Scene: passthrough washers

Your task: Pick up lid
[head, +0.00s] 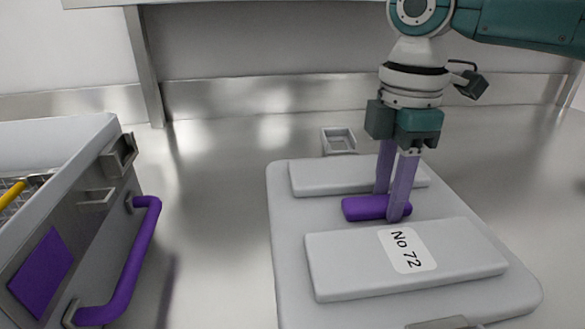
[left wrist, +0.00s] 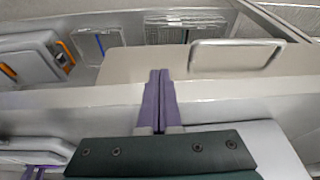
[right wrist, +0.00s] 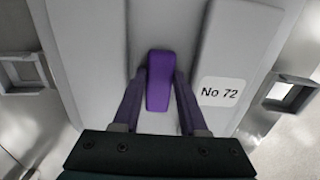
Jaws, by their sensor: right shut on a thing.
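The lid (head: 292,240) is a pale grey panel with two raised pads and a purple handle (head: 360,208) between them. It lies flat on the metal counter, and a label on it reads "No 72". My right gripper (head: 390,212) reaches down from above and is shut on the purple handle. In the right wrist view the handle (right wrist: 159,82) sits between the two purple fingers. My left gripper (left wrist: 160,75) shows only in the left wrist view; its fingers are together with nothing visible between them.
A grey bin (head: 70,230) with a purple handle bar (head: 140,255) stands at the left of the head view, with something yellow inside. Bare metal counter (head: 215,200) lies between bin and lid. A metal post (head: 145,70) and a back ledge (head: 270,92) stand behind.

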